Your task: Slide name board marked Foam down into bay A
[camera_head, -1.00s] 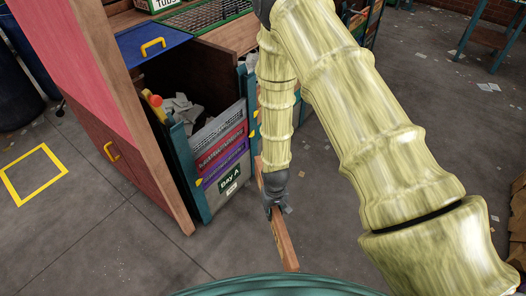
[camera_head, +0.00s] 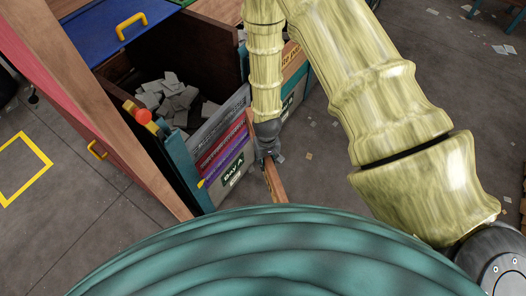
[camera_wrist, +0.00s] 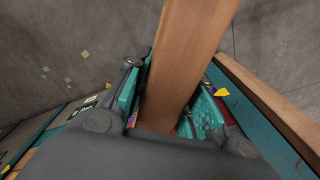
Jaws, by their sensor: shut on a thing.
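My gripper (camera_head: 266,158) is shut on a brown wooden board (camera_head: 275,184), which sticks out below the fingers. In the wrist view the board (camera_wrist: 186,55) runs up between my fingers (camera_wrist: 165,95). No lettering on it is readable, so I cannot tell if it says Foam. Bay A (camera_head: 190,182) stands open to the left of my gripper, with a green "Bay A" label (camera_head: 233,170) low on its front. Grey, red and purple boards (camera_head: 220,140) are stacked across that front. The held board is beside this front, and I cannot tell whether they touch.
Pale scraps (camera_head: 178,98) lie inside the bay. An orange-red knob (camera_head: 143,116) tops its left post. A blue lid with a yellow handle (camera_head: 131,26) is behind. Another bay (camera_head: 292,85) stands to the right, behind my arm. Open floor lies to the right.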

